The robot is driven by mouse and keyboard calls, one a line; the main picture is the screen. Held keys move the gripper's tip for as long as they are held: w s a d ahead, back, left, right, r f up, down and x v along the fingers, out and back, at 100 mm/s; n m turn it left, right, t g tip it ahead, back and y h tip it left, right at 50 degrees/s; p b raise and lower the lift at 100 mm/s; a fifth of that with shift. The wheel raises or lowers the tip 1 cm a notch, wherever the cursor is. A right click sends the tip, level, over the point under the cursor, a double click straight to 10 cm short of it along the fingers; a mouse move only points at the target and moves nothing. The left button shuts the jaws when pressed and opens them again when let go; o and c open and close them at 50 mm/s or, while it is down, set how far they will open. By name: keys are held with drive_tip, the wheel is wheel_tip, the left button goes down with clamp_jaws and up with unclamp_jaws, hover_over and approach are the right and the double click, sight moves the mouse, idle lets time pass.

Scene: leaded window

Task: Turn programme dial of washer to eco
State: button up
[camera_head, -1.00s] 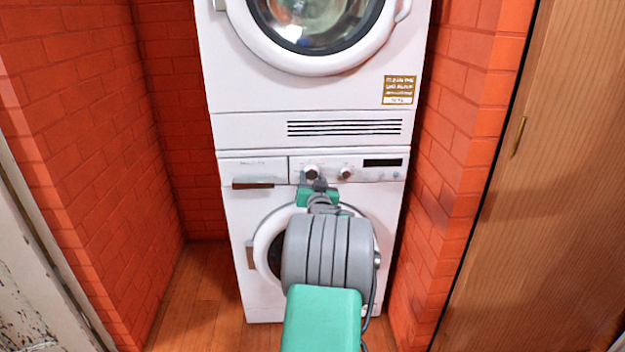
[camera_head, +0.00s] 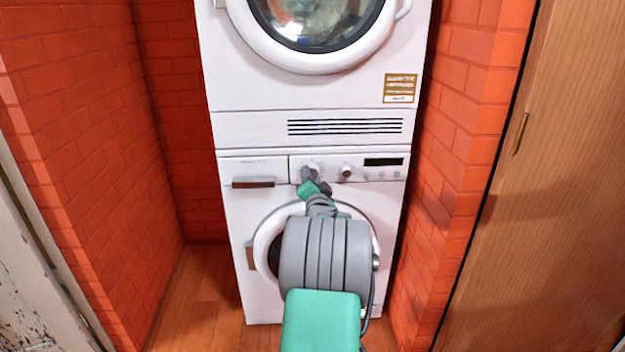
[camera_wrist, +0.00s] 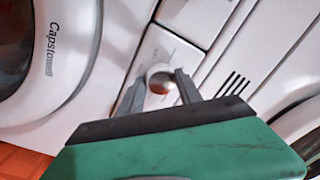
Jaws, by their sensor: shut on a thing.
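The washer (camera_head: 240,222) is the lower white machine, with a control panel along its top. The larger, left dial (camera_wrist: 162,80) of the panel is round and sits between the two fingers of my gripper (camera_wrist: 160,88) in the wrist view. My gripper (camera_head: 311,174) is shut on this dial, and in the head view it largely hides it. The dial's markings are too small and blurred to read. A second, smaller dial (camera_head: 347,172) stands to the right, apart from my gripper.
A dryer (camera_head: 255,85) is stacked on the washer. A detergent drawer (camera_head: 253,182) is left of the dials, and a dark display (camera_head: 384,162) is to the right. Brick walls (camera_head: 75,130) close in both sides; a wooden door (camera_head: 545,180) stands at the right.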

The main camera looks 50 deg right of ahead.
drive_tip(key=shift+w+a+r+m+h+p, duration=0.1)
drive_tip(key=shift+m+h+p, duration=0.15)
drive_tip(key=shift+m, duration=2.4)
drive_tip(key=shift+w+a+r+m+h+p, duration=0.15)
drive_tip(key=shift+m+p, duration=0.1)
drive_tip(key=shift+m, duration=2.4)
drive_tip(key=shift+s+d+f, duration=0.1)
drive_tip(key=o, duration=1.4)
drive_tip(key=shift+c, duration=0.2)
drive_tip(key=p+v, duration=0.1)
drive_tip(key=v, duration=0.6)
drive_tip(key=shift+s+a, duration=0.25)
drive_tip(key=shift+a, duration=0.1)
